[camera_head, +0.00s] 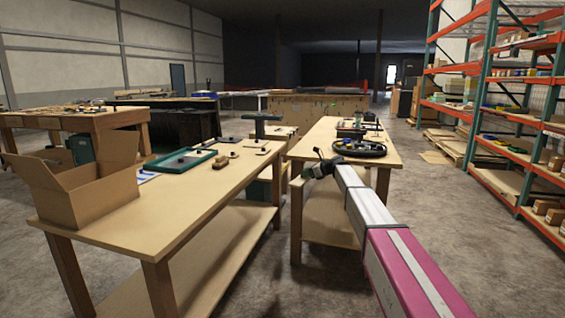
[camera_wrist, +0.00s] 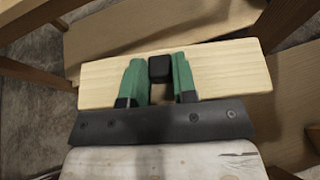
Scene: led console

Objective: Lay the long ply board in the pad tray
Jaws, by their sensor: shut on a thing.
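The long ply board (camera_wrist: 225,75) is a pale, flat wooden strip lying crosswise before my gripper (camera_wrist: 158,72) in the wrist view. A black block (camera_wrist: 159,68) stands at its middle, between my two green fingers, which are shut on it. In the head view my gripper (camera_head: 320,168) is near the left edge of the right workbench; the board is too small or hidden to make out there. A tray with a teal rim (camera_head: 199,163), seemingly the pad tray, lies on the left workbench, left of my gripper and apart from it. Small dark pieces show in it.
The left workbench (camera_head: 120,225) holds an open cardboard box (camera_head: 75,195) at its left and several small parts beyond the tray. The right workbench (camera_head: 318,140) holds a round black tray (camera_head: 360,149). A gap of bare floor separates the benches. Shelving (camera_head: 490,110) stands at right.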

